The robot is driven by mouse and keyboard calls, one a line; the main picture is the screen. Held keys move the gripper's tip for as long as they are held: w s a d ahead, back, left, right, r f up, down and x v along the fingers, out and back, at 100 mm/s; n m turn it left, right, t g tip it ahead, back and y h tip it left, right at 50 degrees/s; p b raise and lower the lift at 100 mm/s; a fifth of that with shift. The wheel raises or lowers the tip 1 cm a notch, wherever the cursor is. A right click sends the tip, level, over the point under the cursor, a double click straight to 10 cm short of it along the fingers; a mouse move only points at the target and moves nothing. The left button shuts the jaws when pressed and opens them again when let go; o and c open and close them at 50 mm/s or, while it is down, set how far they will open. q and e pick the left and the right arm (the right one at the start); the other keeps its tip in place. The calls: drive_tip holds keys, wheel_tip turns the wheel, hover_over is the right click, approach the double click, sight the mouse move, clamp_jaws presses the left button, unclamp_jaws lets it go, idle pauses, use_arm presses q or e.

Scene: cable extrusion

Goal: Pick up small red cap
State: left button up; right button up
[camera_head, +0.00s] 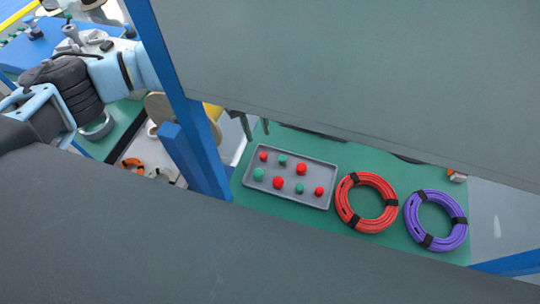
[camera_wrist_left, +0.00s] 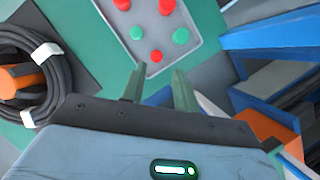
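A grey tray (camera_head: 290,202) on the green table holds several red and green caps. One small red cap (camera_head: 263,156) lies near the tray's upper left corner. In the left wrist view this cap (camera_wrist_left: 155,56) sits just beyond my fingertips. Another small red cap (camera_head: 319,190) lies at the tray's lower right. Two larger red caps (camera_head: 302,169) and green caps (camera_head: 258,174) lie between and beside them. My left gripper (camera_head: 257,129) hangs above the table near the tray's upper left edge. In the left wrist view its fingers (camera_wrist_left: 160,70) are apart and empty. My right gripper is out of view.
A red cable coil (camera_head: 344,200) and a purple cable coil (camera_head: 461,230) lie right of the tray. A blue post (camera_head: 185,120) stands left of it. Large grey panels cover the top and bottom of the head view. A black coil (camera_wrist_left: 58,88) shows in the left wrist view.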

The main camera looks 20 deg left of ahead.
sight(265, 162)
use_arm(q)
drive_tip(key=shift+x, duration=1.2)
drive_tip(key=shift+w+p+x, duration=0.2)
drive_tip(key=shift+p+x, duration=0.05)
drive_tip(key=shift+x, duration=1.1)
drive_tip(key=shift+w+p+x, duration=0.2)
drive_tip(key=shift+x, duration=1.15)
drive_tip(key=shift+a+f, duration=0.1)
drive_tip(key=shift+f, duration=0.05)
clamp_jaws()
